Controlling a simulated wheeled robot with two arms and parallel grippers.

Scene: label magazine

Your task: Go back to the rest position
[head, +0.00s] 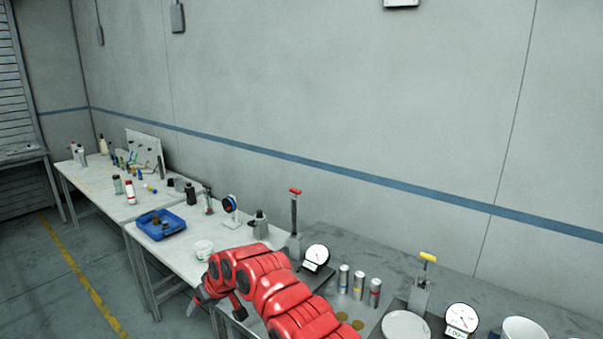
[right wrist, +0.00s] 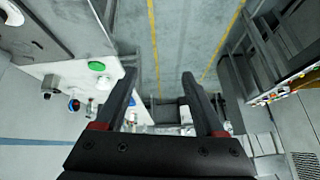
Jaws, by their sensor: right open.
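My right arm, in red, reaches across the lower middle of the head view. Its gripper (head: 215,304) is by the front edge of the white table (head: 185,243), partly hidden by the arm. In the right wrist view my right gripper (right wrist: 160,82) is open, its two dark fingers wide apart with nothing between them. The floor and table legs show beyond them. My left gripper is not in view.
A white tub (head: 203,249) stands near the gripper, and a blue tray (head: 160,225) lies farther left. Right of my arm are a dial gauge (head: 316,257), several cylinders (head: 359,285) and a yellow-handled press (head: 421,293). Open floor (head: 75,275) lies left of the tables.

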